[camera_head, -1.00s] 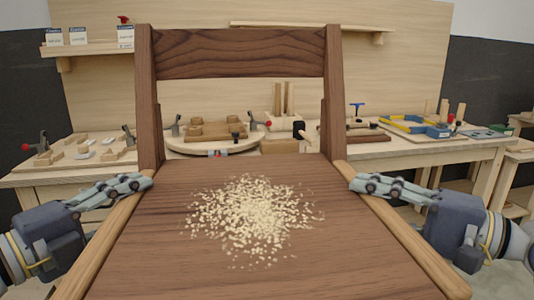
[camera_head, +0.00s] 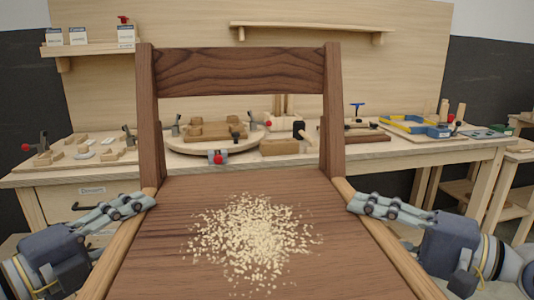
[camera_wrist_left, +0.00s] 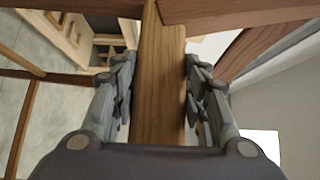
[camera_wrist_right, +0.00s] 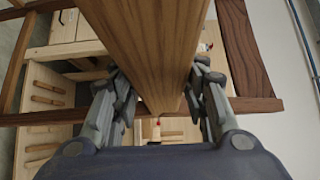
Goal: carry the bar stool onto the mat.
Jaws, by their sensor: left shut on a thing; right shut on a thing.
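The bar stool (camera_head: 160,240) fills the middle of the head view, upright, with a dark wood seat and a slatted back. Pale chips (camera_head: 253,235) lie scattered on its seat. My left gripper (camera_head: 146,203) is shut on the stool's light wooden left side rail, and the rail runs between its fingers (camera_wrist_left: 158,90) in the left wrist view. My right gripper (camera_head: 352,203) is shut on the right side rail, which also shows between its fingers (camera_wrist_right: 160,90) in the right wrist view. The stool's feet are hidden in the head view. I cannot make out the mat.
A wooden workbench (camera_head: 400,150) stands behind the stool, with clamps, wooden blocks, a round board (camera_head: 185,147) and a blue-yellow tool (camera_head: 415,126) on it. Shelves (camera_head: 310,29) hang on the panel above. A lower wooden stand (camera_head: 510,170) is at the right.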

